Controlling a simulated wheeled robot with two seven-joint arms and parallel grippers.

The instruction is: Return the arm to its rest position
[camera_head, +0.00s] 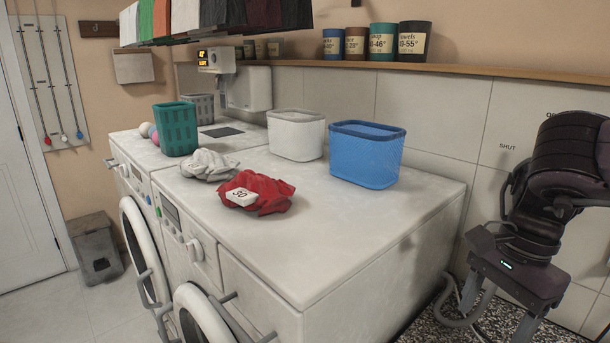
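My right arm hangs at the right side of the camera_head view, beyond the end of the washing machines. Its gripper (503,322) points down over the speckled floor, with two grey fingers apart and nothing seen between them. The fingertips are near or past the bottom edge. My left arm and gripper are not in view. A red cloth (266,194) with a white tag marked 30 lies on the near machine top, with a white cloth (209,165) behind it.
A blue basket (366,158), a white basket (296,136) and a green basket (176,130) stand on the machine tops (340,240). Both round machine doors stand out at the front left. Several tins line the wall shelf (480,72). The near right machine top is clear.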

